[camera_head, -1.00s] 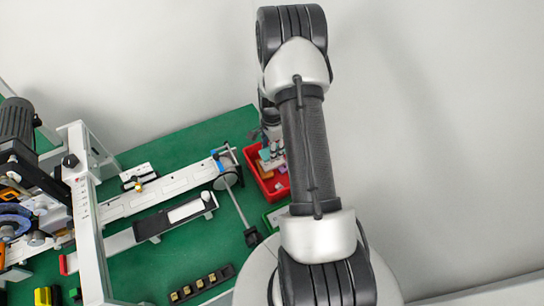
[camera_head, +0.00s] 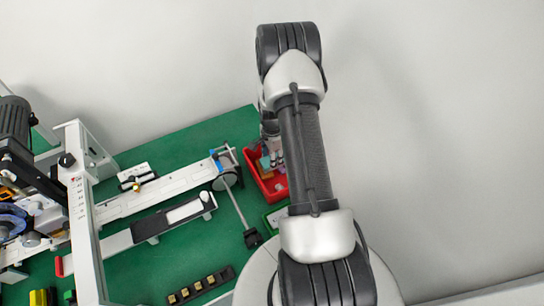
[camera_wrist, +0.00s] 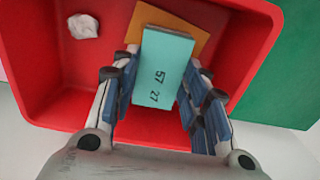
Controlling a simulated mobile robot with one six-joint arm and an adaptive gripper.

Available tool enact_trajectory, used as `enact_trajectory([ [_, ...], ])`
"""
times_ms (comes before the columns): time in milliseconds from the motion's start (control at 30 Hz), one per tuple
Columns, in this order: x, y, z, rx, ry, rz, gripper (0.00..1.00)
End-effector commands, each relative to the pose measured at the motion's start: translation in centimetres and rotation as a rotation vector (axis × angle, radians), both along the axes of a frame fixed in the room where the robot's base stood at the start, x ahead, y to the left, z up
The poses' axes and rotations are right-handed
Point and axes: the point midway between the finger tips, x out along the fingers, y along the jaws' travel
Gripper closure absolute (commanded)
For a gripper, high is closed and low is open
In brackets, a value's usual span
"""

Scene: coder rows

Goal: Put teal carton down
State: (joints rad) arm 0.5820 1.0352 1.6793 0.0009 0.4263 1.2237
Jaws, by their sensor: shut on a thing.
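The teal carton (camera_wrist: 162,68), marked "57 27", is between the fingers of my gripper (camera_wrist: 160,82) in the wrist view. My gripper is shut on it, with blue pads on both sides. The carton is over the inside of the red bin (camera_wrist: 52,105), which also shows in the head view (camera_head: 270,190). An orange-brown flat piece (camera_wrist: 188,32) lies behind and partly under the carton. Whether the carton touches it or the bin floor I cannot tell. In the head view my arm hides part of the bin.
A crumpled white piece (camera_wrist: 83,26) lies in the bin's upper left. The green table (camera_head: 180,150) carries a white rail machine (camera_head: 160,188) left of the bin, with a thin rod (camera_head: 236,208) close by. A plain wall stands behind.

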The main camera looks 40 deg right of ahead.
Motion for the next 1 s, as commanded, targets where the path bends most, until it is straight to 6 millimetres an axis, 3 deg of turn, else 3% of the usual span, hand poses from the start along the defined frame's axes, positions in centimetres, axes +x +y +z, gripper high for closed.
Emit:
enact_trajectory([
  [33, 0.0, 0.0, -0.3, 0.0, 0.0, 0.0, 0.71],
  [67, 0.0, 0.0, -0.2, 0.0, 0.0, 0.0, 0.58],
  [333, 0.0, 0.0, -0.1, 0.0, 0.0, 0.0, 0.4],
  [767, 0.0, 0.0, 0.5, 0.0, 0.0, 0.0, 0.39],
  [867, 0.1, 0.0, 1.7, -0.001, -0.001, 0.0, 0.39],
  [1000, 0.1, -0.1, 4.8, -0.003, -0.004, 0.0, 0.39],
])
